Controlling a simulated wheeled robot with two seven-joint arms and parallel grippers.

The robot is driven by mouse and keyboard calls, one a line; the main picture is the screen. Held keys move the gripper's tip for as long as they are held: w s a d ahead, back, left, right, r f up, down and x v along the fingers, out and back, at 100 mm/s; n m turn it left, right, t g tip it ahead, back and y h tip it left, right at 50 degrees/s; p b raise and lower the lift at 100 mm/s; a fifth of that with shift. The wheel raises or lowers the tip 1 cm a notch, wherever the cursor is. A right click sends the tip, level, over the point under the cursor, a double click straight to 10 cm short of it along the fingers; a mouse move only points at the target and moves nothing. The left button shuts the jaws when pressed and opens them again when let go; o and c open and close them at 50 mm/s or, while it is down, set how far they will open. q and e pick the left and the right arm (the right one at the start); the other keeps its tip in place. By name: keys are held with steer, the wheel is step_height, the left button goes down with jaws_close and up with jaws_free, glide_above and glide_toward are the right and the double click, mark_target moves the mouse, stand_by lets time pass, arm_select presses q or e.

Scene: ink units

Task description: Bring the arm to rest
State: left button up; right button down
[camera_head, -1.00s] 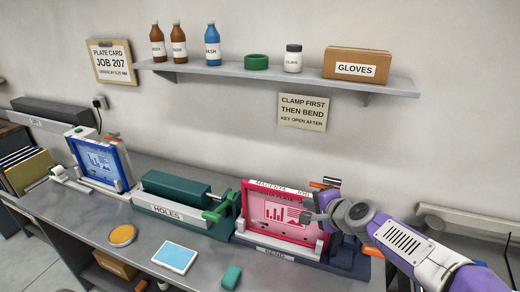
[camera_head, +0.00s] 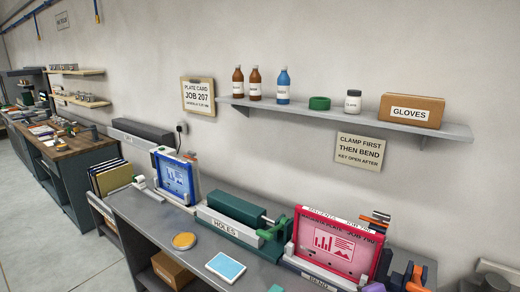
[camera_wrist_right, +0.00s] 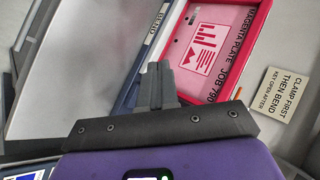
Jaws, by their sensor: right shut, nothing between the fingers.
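My right gripper shows in the right wrist view (camera_wrist_right: 157,82), with its dark fingers together and nothing between them. Beyond the fingertips in that view stands the magenta plate unit (camera_wrist_right: 205,42), its pink plate marked JOB 790; I see a gap of bench beside it. In the head view the magenta plate unit (camera_head: 335,240) stands upright at the bench's right part. My left gripper is in no view.
The green HOLES unit (camera_head: 238,214) and a blue plate unit (camera_head: 175,178) stand left along the bench (camera_head: 150,222). A yellow disc (camera_head: 184,241) and a light blue pad (camera_head: 226,267) lie in front. A shelf (camera_head: 450,130) with bottles and a GLOVES box is above.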

steer(key=s+a+f+n+g+b, duration=0.1)
steer(key=s+a+f+n+g, duration=0.15)
steer(key=f, duration=0.55)
steer(key=s+a+f+n+g+y+b, duration=0.1)
steer(key=s+a+f, duration=0.2)
steer(key=f, duration=0.6)
steer(key=s+a+f+n+g, duration=0.2)
steer(key=s+a+f, duration=0.1)
steer(key=f, duration=0.5)
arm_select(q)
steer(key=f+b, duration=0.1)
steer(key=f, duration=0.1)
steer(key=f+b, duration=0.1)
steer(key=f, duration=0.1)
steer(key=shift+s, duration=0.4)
arm_select(e)
steer(key=s+a+f+n+g+y, duration=0.1)
steer(key=s+a+f+n+g, duration=0.2)
steer(key=s+f, duration=1)
steer(key=s+a+n, duration=0.3)
steer(key=a, duration=0.2)
steer(key=shift+f, duration=0.4)
steer(key=shift+g, duration=0.25)
